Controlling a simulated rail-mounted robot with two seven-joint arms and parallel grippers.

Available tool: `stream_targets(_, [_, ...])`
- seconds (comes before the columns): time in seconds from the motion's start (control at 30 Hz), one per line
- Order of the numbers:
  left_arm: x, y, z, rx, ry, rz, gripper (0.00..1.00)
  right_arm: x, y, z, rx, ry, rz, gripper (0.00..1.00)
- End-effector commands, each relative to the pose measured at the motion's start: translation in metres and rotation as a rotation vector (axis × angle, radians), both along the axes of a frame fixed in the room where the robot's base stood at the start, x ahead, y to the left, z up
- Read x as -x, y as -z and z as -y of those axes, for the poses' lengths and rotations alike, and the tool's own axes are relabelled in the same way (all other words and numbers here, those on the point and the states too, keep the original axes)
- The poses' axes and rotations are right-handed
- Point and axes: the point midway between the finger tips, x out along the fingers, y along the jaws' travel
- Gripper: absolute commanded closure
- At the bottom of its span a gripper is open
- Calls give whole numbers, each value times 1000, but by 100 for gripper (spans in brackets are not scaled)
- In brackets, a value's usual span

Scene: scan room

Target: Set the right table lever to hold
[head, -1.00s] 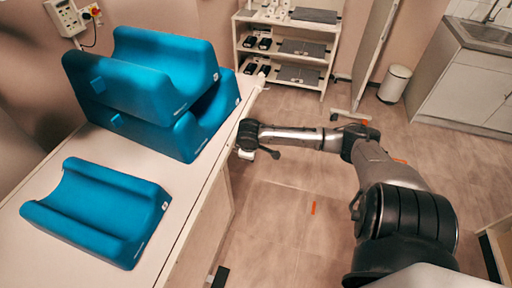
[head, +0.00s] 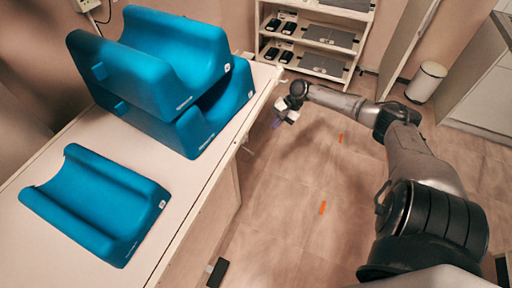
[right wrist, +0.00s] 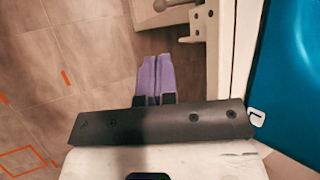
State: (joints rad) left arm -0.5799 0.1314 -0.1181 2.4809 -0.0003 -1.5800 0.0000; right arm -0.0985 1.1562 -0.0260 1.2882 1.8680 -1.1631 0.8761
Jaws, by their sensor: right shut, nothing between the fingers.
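My right gripper (head: 277,123) hangs off the right side of the table (head: 185,215), near its far end, above the floor. In the right wrist view its purple fingers (right wrist: 155,75) are together with nothing between them. The fingertips are apart from the knob. The lever is partly cut off by the picture's edge, and I cannot tell its setting. My left gripper is out of view.
Blue padded supports (head: 150,75) are stacked on the table, with another blue support (head: 95,205) nearer. A shelf unit (head: 315,40) stands behind, and a white bin (head: 426,80) is at the back right. The floor beside the table is open.

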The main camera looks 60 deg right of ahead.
Motion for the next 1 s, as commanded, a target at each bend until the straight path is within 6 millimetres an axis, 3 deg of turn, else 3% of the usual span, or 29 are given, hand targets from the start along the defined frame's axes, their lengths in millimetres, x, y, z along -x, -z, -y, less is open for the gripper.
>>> stream_targets(0.53, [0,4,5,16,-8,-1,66,-3,8,-4,-3,8,-6,100])
stream_targets(1.0, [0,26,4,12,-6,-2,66,-32,73,-45,-5,6,-5,100])
